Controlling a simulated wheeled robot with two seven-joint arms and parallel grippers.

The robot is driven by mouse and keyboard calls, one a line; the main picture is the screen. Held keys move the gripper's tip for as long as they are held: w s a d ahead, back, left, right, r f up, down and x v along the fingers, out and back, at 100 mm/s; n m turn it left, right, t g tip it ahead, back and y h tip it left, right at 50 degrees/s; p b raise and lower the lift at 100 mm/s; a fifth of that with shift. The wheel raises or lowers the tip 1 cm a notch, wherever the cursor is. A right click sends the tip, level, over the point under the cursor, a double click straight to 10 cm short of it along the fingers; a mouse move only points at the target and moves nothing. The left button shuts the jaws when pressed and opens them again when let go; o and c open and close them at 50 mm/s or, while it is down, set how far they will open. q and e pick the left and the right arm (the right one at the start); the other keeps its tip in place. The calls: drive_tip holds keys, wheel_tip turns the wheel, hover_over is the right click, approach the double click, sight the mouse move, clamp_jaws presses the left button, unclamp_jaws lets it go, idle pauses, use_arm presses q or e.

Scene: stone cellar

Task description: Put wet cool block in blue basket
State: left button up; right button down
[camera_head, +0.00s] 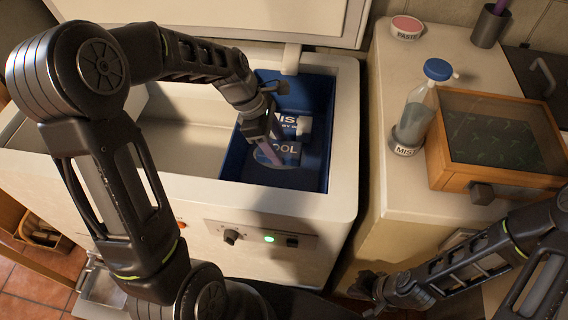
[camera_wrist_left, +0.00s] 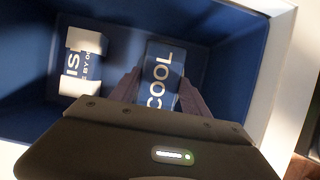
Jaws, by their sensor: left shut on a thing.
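The cool block (camera_wrist_left: 164,62) is dark blue with white "COOL" lettering, and it also shows in the head view (camera_head: 287,151). My left gripper (camera_head: 272,150) reaches down into the blue basket (camera_head: 322,110), a deep blue bin set in the white unit. In the left wrist view its two fingers (camera_wrist_left: 160,92) are shut on the cool block, one on each side. The block is inside the basket walls; I cannot tell whether it touches the floor. My right gripper (camera_head: 368,292) hangs low at the front right, dark and blurred, with no object visible in it.
A pale empty basin (camera_head: 190,125) adjoins on the left. On the right counter stand a blue-capped mist bottle (camera_head: 415,110), a wooden glass-topped box (camera_head: 495,135) and a paste tin (camera_head: 407,28).

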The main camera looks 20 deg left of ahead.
use_arm(q)
drive_tip(key=shift+f+b, duration=0.4)
drive_tip(key=shift+f, duration=2.65)
drive_tip(key=shift+f+b, duration=0.3)
drive_tip(key=shift+f, duration=1.55)
drive_tip(key=shift+f, duration=0.1)
drive_tip(key=o, duration=1.6)
